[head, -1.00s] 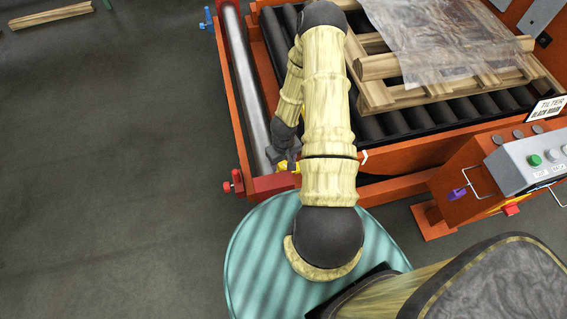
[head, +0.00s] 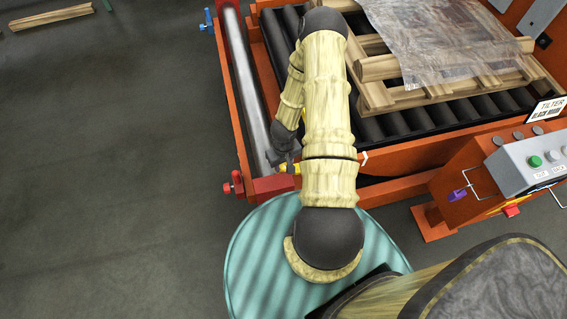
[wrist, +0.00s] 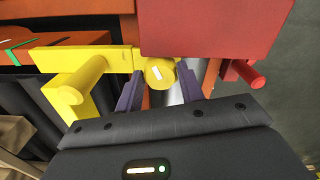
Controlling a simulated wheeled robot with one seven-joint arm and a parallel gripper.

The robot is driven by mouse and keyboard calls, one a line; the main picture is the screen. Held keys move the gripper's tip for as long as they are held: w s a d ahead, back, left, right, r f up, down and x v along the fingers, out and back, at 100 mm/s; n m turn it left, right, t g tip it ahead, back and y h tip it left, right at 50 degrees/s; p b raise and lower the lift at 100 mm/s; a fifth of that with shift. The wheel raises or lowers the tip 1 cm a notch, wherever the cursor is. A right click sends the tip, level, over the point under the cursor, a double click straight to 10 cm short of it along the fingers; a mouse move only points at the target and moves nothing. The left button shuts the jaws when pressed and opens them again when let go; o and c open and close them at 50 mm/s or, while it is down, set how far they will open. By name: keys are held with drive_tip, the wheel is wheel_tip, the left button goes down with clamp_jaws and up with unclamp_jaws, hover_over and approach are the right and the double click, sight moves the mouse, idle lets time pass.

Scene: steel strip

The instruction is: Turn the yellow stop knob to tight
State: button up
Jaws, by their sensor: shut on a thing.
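The yellow stop knob (wrist: 159,73) is a short round knob with a white mark on its face, just below a red block (wrist: 215,28) in the wrist view. My gripper (wrist: 161,84) has its two purple fingers on either side of the knob and is shut on it. A yellow bar with a yellow peg (wrist: 78,82) lies to the left of the knob. In the head view my gripper (head: 284,156) is low at the near left corner of the orange frame, and the knob is mostly hidden by my arm.
A red knob (wrist: 245,74) sits right of the gripper. A steel roller (head: 246,90) runs along the frame's left side. Black rollers carry a wooden pallet (head: 376,94) under clear film. A control box (head: 530,165) stands at right. The floor at left is mostly clear.

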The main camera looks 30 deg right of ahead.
sight(283, 166)
drive_tip(key=m, duration=0.3)
drive_tip(key=shift+m+p, duration=0.3)
drive_tip(key=shift+m, duration=1.9)
drive_tip(key=o, duration=1)
wheel_tip(283, 166, up, 18)
drive_tip(key=p, duration=0.3)
drive_tip(key=shift+f, duration=0.25)
